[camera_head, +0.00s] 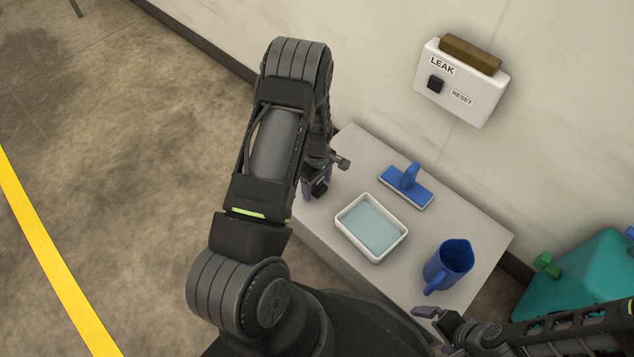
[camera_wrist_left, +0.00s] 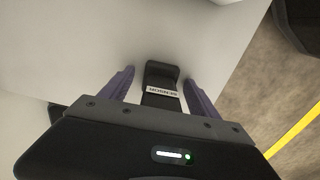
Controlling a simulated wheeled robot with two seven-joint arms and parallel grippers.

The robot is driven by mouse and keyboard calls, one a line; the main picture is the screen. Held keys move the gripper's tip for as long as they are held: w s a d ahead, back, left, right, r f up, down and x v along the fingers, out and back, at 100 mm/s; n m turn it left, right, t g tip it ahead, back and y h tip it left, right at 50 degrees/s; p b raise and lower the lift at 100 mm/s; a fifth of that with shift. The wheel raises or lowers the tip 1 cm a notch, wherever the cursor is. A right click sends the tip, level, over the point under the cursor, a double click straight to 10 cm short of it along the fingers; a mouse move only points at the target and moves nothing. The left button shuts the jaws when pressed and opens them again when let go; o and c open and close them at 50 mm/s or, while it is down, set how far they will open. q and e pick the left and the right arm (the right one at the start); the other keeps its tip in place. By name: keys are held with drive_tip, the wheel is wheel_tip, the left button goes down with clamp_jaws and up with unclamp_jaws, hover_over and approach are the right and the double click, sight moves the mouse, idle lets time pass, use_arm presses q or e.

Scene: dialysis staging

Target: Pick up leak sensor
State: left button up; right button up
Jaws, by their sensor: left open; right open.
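The leak sensor (camera_wrist_left: 162,75) is a small black block with a white label, partly readable as "SENSOR", in the left wrist view. It lies on the pale table top between the purple fingers of my left gripper (camera_wrist_left: 158,78). A gap shows on each side, so the fingers do not grip it. In the head view my left gripper (camera_head: 317,181) is low at the table's left end, and my arm hides much of that spot. My right gripper (camera_head: 440,329) is open and empty near the table's front right edge, close to the blue jug.
The grey table (camera_head: 375,160) holds a white tray (camera_head: 342,232) with pale blue contents, a blue brush-like tool (camera_head: 407,187) and a blue jug (camera_head: 447,264). A white LEAK/RESET box (camera_head: 462,85) is on the wall. A teal container (camera_head: 580,285) stands at right.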

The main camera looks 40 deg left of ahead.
use_arm(q)
drive_tip(key=shift+c, duration=0.5)
drive_tip(key=c, duration=1.4)
drive_tip(key=shift+c, duration=0.2)
wheel_tip(320, 180, up, 10)
drive_tip(key=p, duration=0.3)
drive_tip(key=shift+p, duration=0.3)
